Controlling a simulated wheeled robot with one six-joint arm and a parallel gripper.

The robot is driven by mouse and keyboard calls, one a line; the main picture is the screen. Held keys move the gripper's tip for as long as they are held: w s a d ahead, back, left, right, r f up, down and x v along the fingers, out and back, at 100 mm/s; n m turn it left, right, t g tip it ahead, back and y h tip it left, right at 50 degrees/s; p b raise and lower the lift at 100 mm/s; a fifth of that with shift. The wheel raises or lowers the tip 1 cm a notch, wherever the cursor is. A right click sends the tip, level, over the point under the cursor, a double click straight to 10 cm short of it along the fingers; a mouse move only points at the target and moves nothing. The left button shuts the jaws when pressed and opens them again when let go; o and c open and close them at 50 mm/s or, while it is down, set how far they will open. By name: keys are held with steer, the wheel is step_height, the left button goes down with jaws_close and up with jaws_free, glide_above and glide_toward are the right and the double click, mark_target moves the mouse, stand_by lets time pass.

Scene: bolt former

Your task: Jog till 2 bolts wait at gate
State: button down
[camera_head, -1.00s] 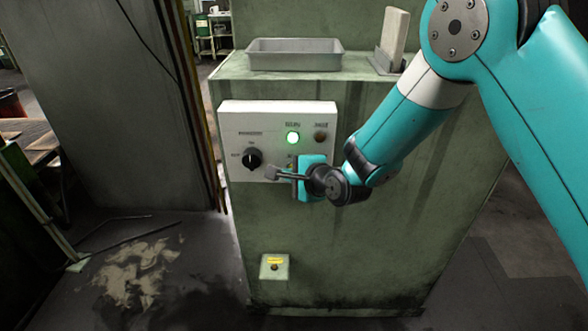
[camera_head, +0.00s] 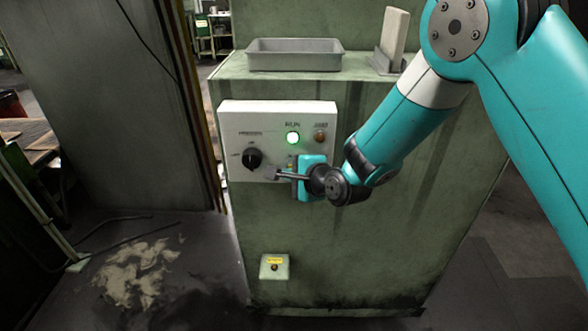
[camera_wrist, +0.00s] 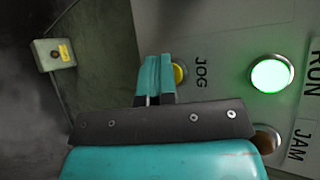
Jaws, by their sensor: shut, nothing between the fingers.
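The white control panel (camera_head: 235,140) is on the front of the green machine. My gripper (camera_head: 280,175) is at its lower part, with the fingers together and nothing held. In the wrist view my gripper's fingertips (camera_wrist: 155,62) are beside the yellow JOG button (camera_wrist: 180,75) and partly cover it. I cannot tell whether they touch it. The RUN lamp (camera_head: 292,138) is lit green and also shows in the wrist view (camera_wrist: 271,74). The JAM lamp (camera_head: 320,137) looks dark amber. A black knob (camera_head: 252,159) is at the panel's left. No bolts or gate are visible.
A grey metal tray (camera_head: 294,66) and an upright pale block (camera_head: 394,30) are on the machine top. A small box with a yellow label (camera_head: 274,276) is low on the machine front. A grey wall (camera_head: 120,110) stands to the left. The floor shows a pale stain.

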stand_by(0.6)
steer(key=shift+s, duration=0.9)
steer(key=shift+s+a+p, duration=0.1)
steer(key=shift+s+p, duration=0.45)
steer(key=shift+s, duration=1.9)
